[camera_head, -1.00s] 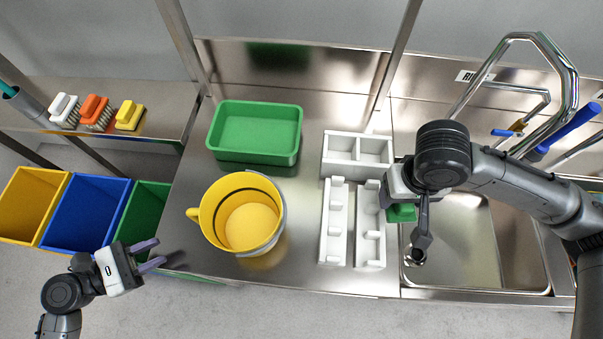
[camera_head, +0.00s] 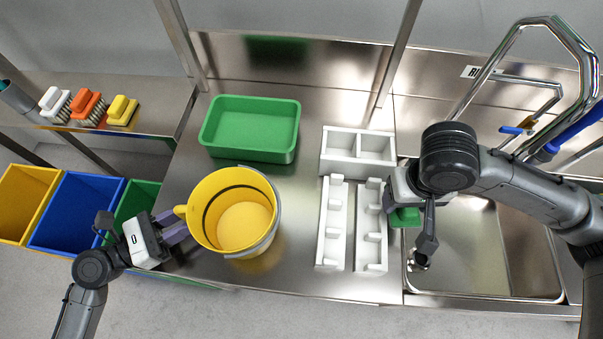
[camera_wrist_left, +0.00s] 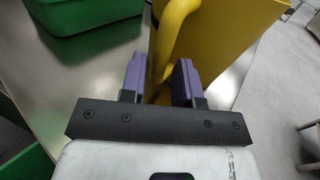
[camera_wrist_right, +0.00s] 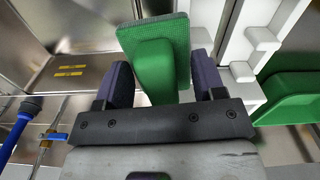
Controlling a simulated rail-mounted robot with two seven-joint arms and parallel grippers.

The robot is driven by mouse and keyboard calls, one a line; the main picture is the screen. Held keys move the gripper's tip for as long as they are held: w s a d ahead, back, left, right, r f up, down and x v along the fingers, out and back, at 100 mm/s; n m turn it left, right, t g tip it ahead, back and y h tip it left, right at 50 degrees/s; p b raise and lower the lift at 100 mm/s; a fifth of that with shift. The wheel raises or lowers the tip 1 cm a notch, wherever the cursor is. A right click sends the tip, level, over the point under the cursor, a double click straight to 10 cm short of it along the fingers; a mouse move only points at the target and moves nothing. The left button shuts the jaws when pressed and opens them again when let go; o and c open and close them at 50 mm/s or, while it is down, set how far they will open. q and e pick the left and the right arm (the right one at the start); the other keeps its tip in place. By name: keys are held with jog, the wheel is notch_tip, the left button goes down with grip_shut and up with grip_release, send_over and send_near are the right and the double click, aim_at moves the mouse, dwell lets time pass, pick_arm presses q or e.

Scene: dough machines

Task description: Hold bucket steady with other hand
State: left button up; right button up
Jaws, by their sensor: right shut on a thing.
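The yellow bucket (camera_head: 236,212) stands upright on the steel counter, its handle on the left side. My left gripper (camera_head: 176,227) is at the bucket's left side. In the left wrist view its fingers (camera_wrist_left: 160,82) are apart, with the bucket's yellow handle (camera_wrist_left: 166,45) between them; a gap shows on at least one side. My right gripper (camera_wrist_right: 160,85) is shut on a green scrub brush (camera_wrist_right: 155,65), held near the sink's left edge. The brush is partly hidden by the arm in the head view (camera_head: 405,217).
A green tray (camera_head: 250,128) sits behind the bucket. White holders (camera_head: 332,225) stand between bucket and sink (camera_head: 470,250). Several brushes (camera_head: 85,105) lie on the left shelf. Coloured bins (camera_head: 75,210) stand below left. A faucet (camera_head: 560,30) rises at the right.

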pick_arm(q)
jog(key=shift+x, duration=1.25)
grip_shut()
dwell(0.4)
